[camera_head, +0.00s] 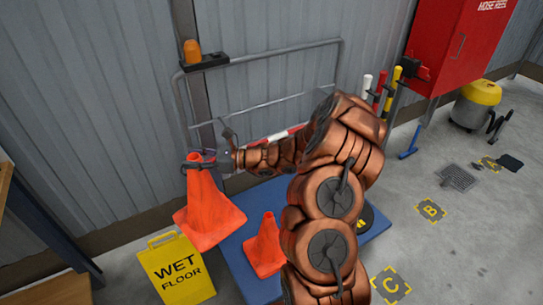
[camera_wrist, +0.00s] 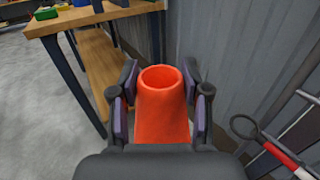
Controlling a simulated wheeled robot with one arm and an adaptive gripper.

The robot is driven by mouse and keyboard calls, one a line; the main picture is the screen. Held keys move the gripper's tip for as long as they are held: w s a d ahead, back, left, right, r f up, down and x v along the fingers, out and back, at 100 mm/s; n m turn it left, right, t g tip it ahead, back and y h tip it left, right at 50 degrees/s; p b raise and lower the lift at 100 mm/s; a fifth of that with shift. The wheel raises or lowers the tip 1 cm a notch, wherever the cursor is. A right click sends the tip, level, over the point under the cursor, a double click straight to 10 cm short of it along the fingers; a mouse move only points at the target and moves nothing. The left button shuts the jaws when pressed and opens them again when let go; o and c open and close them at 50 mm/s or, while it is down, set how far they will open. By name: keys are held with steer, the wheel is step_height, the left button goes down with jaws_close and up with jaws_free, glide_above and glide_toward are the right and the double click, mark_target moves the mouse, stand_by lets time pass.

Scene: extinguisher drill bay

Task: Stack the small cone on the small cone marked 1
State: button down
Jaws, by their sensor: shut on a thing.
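An orange cone (camera_head: 209,210) hangs upright or nearly so in my gripper (camera_head: 200,160), which is shut around its narrow top. In the wrist view the cone's open round top (camera_wrist: 161,78) sits between the two fingers of my gripper (camera_wrist: 160,108). A second orange cone (camera_head: 265,246) stands on the blue mat (camera_head: 378,229), right of and below the held cone in the head view. My arm partly hides its right side. No number is readable on either cone, so I cannot tell which is marked 1.
A yellow wet floor sign (camera_head: 176,270) stands at the mat's left. A grey rail frame (camera_head: 262,102) is behind my gripper. A wooden bench (camera_wrist: 98,60) shows in the wrist view. A red hose cabinet (camera_head: 457,45) is at right; grey floor with lettered marks is open there.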

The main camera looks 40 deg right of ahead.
steer(key=s+d+f+m+t+h+b, duration=0.2)
steer(key=d+f+b, duration=0.2)
steer(key=d+b, duration=0.5)
steer(key=s+d+f+m+t+h+b, duration=0.1)
steer(key=s+d+f+b, duration=0.3)
steer(key=d, duration=1)
step_height(320, 180, down, 17)
steer(key=w+b, duration=0.1)
steer(key=b, duration=1.5)
steer(key=shift+w+p, duration=0.15)
steer(key=shift+p, duration=0.2)
steer(key=shift+a+r+p, duration=0.1)
steer(key=shift+p, duration=0.35)
step_height(320, 180, down, 14)
steer(key=b, duration=0.3)
steer(key=shift+r, duration=0.2)
steer(key=shift+c, duration=2.3)
jaws_free()
